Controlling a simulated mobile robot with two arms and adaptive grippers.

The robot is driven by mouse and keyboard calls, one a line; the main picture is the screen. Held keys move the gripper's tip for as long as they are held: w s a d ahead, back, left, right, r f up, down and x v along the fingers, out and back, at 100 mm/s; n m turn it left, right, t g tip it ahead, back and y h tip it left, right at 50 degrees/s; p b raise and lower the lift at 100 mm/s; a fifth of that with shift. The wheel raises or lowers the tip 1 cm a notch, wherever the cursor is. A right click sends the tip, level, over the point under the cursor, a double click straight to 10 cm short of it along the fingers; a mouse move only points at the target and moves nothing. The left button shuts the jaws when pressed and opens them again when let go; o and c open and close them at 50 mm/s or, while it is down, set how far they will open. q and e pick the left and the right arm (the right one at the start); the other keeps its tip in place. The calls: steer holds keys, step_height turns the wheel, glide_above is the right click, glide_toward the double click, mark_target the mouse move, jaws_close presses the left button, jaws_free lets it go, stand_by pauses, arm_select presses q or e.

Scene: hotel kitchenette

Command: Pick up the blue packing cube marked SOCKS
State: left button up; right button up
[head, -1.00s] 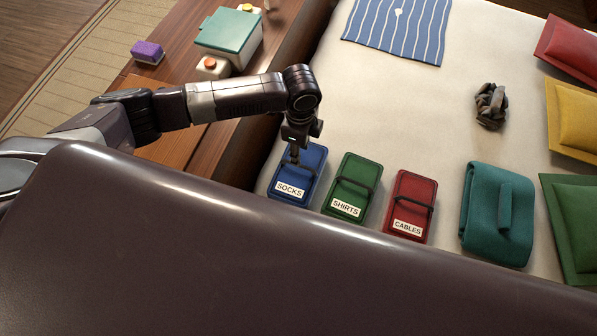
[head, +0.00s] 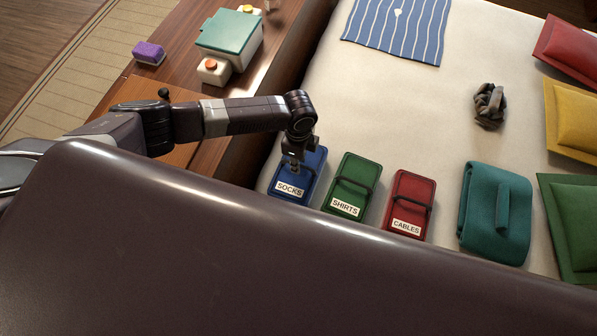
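The blue packing cube (head: 307,183) lies on the bed with its white SOCKS label facing me. It is the leftmost of three labelled cubes in the head view. My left gripper (head: 295,168) points down over the cube's upper middle, at or just above its top. The gripper and wrist hide part of the cube, and the fingertips are too small to show whether they are open, shut or touching it. My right gripper is not in view.
Close right of the blue cube lie the green SHIRTS cube (head: 358,168) and the red CABLES cube (head: 414,188). A teal folded case (head: 480,225) lies farther right. A brown wooden edge (head: 262,125) borders the bed on the left.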

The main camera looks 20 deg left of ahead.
arm_select(q)
jaws_close()
steer(key=shift+r, duration=0.1)
stand_by(0.3)
